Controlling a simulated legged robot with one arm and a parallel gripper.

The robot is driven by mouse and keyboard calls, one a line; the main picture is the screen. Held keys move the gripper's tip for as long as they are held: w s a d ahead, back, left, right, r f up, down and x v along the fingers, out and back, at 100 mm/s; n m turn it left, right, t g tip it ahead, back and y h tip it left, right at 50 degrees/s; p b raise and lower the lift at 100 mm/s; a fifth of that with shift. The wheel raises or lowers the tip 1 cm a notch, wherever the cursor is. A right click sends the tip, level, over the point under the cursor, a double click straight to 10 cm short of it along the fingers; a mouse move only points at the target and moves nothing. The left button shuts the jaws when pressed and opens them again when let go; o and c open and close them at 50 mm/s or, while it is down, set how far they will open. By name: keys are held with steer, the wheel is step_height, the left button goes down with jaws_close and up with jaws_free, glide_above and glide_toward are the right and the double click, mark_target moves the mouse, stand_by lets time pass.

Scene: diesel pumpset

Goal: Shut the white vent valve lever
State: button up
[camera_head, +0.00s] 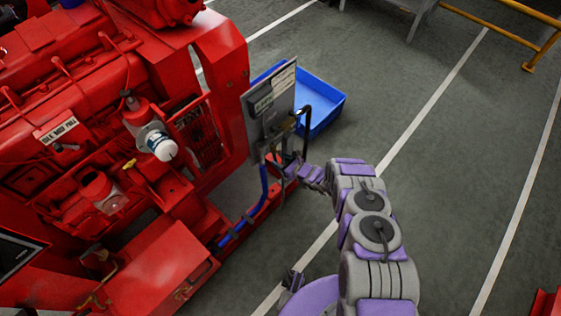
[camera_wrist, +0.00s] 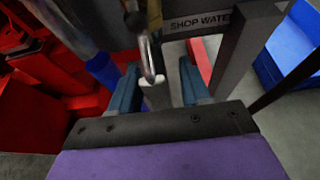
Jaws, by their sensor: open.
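In the wrist view my gripper (camera_wrist: 158,68) is open, with one blue-grey finger on each side of a pale, whitish lever end (camera_wrist: 155,94), which looks like the vent valve lever. A grey metal shank (camera_wrist: 148,58) runs up from it toward a brass valve part (camera_wrist: 154,14) at the top edge. Gaps show between the lever and both fingers. In the head view my gripper (camera_head: 292,171) is at the lower edge of a grey panel (camera_head: 262,125). The lever cannot be made out there.
The panel carries a "SHOP WATE..." label (camera_wrist: 199,20). A black hose (camera_head: 306,128) bends down beside it, and a blue hose (camera_head: 264,190) runs below. A blue tray (camera_head: 327,92) lies behind. The red pumpset (camera_head: 75,95) fills the left; the grey floor (camera_head: 445,130) to the right is clear.

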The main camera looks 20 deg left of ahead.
steer(key=shift+a, duration=0.15)
steer(key=shift+c, duration=0.3)
steer(key=shift+c, duration=0.8)
jaws_close()
